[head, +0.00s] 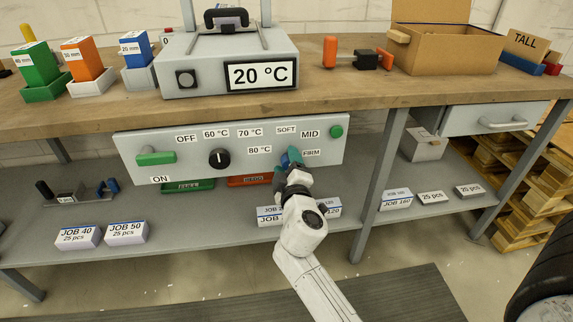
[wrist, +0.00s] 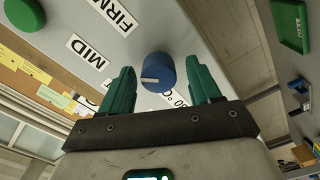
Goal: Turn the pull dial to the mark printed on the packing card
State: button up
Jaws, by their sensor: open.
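The blue dial (wrist: 160,70) with a white pointer line sits on the grey control panel (head: 185,141). In the wrist view it lies between the two teal fingers of my open gripper (wrist: 160,64), with visible gaps on both sides. The pointer faces picture-left, roughly between the MID label (wrist: 90,52) and a label half hidden by the left finger. The FIRM label (wrist: 113,14) is at upper left. In the head view my gripper (head: 291,157) covers most of the dial, near the SOFT (head: 286,130), MID and FIRM labels. I cannot make out a packing card naming a mark.
On the same panel are a black knob (head: 219,158), a green lever (head: 156,158) and a green button (head: 336,131). Above it stands a machine reading 20 °C (head: 262,75).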

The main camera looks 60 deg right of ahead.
jog(key=v, duration=1)
jog(key=shift+s+a+b, duration=0.25)
jog(key=shift+a+b, duration=0.1)
jog(key=shift+b, duration=0.05)
jog(key=s+a+f+m+g+y, duration=0.2)
jog(key=s+f+g+y, duration=0.1)
jog(key=f, duration=0.4)
jog(key=s+a+f+m+g+y, duration=0.2)
jog(key=s+f+g+y, duration=0.15)
jog(key=f, duration=0.35)
jog(key=s+a+f+n+g+y, duration=0.1)
jog(key=s+a+f+g+y, duration=0.1)
jog(key=s+a+f+y, duration=0.3)
jog(key=s+a+f+n+g+y, duration=0.1)
jog(key=s+a+f+y, duration=0.1)
jog(key=a, duration=0.6)
notch_tip(320, 180, up, 25)
jog(key=p, duration=2.4)
jog(key=shift+p, duration=0.3)
jog(key=shift+w+g+y, duration=0.1)
jog(key=shift+g+y, duration=0.15)
jog(key=shift+c, duration=0.4)
